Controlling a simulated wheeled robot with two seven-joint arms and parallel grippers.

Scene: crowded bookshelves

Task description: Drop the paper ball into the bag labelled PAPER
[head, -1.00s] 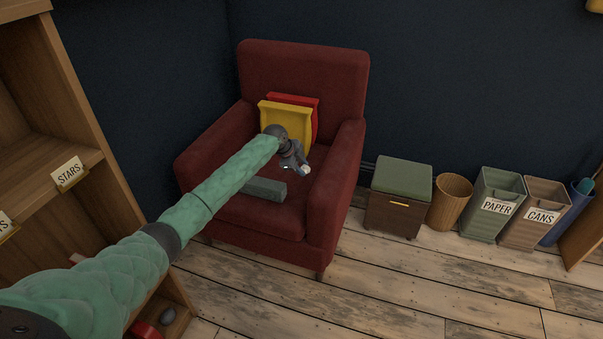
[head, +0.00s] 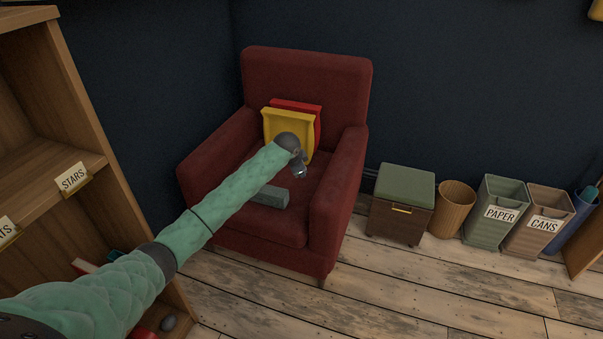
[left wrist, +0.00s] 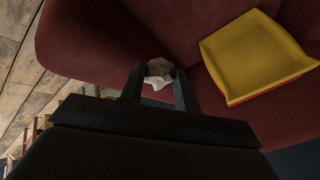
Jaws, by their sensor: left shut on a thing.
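My left gripper (left wrist: 155,88) is shut on a small crumpled paper ball (left wrist: 158,70), pale and partly in shadow between the two fingers in the left wrist view. In the head view the left gripper (head: 300,174) hangs over the seat of the red armchair; the ball is too small there to make out clearly. The bag labelled PAPER (head: 484,233) is grey-green, open at the top, and stands on the floor at the right, well apart from the gripper. My right gripper is not in view.
A red armchair (head: 334,210) holds yellow (head: 275,126) and red cushions and a grey block (head: 268,196). A green-topped box (head: 402,215), a round basket (head: 454,208) and a bag labelled CANS (head: 525,242) line the wall. A wooden shelf (head: 85,120) stands left. Floor in front is clear.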

